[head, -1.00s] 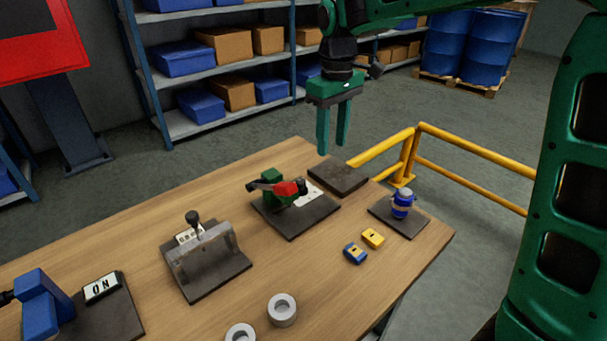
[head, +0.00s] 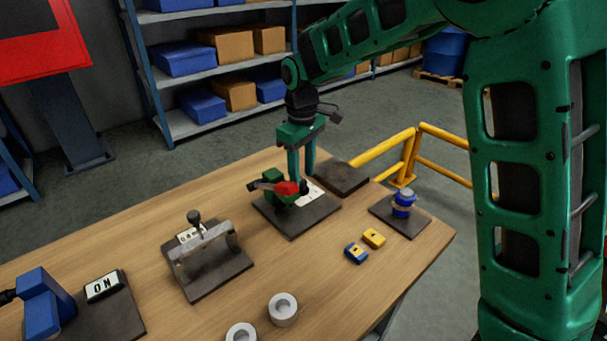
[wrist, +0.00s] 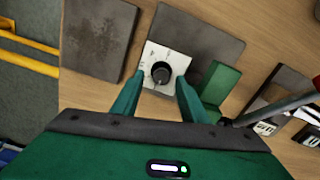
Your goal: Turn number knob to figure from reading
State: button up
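The number knob (wrist: 161,72) is a round black knob on a white dial plate (wrist: 176,61) with small marks that are too small to read. In the wrist view my gripper (wrist: 159,88) is open, with one finger on each side below the knob, and nothing is between the fingers. In the head view my gripper (head: 301,176) points down over the white plate (head: 313,193), beside the red-handled lever (head: 287,188) and green block. The knob is mostly hidden there by my fingers. Whether the fingers touch it cannot be told.
A counter with digits (head: 190,233) sits in a grey bracket to the left. The ON sign (head: 103,286) is farther left. A bare dark plate (head: 339,178) lies right of the gripper; a blue valve (head: 403,203), blocks and rings (head: 282,309) are nearby.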

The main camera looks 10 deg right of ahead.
jog(key=shift+f, duration=0.45)
jog(key=c, duration=1)
jog(key=shift+d, duration=0.1)
grip_shut()
jog(key=shift+w+d+m, duration=0.1)
jog(key=shift+m, duration=0.3)
jog(key=m, duration=0.2)
jog(key=shift+r+m, duration=0.1)
jog(key=shift+m, duration=0.2)
jog(key=m, duration=0.5)
jog(key=shift+w, duration=0.1)
jog(key=shift+m, duration=0.4)
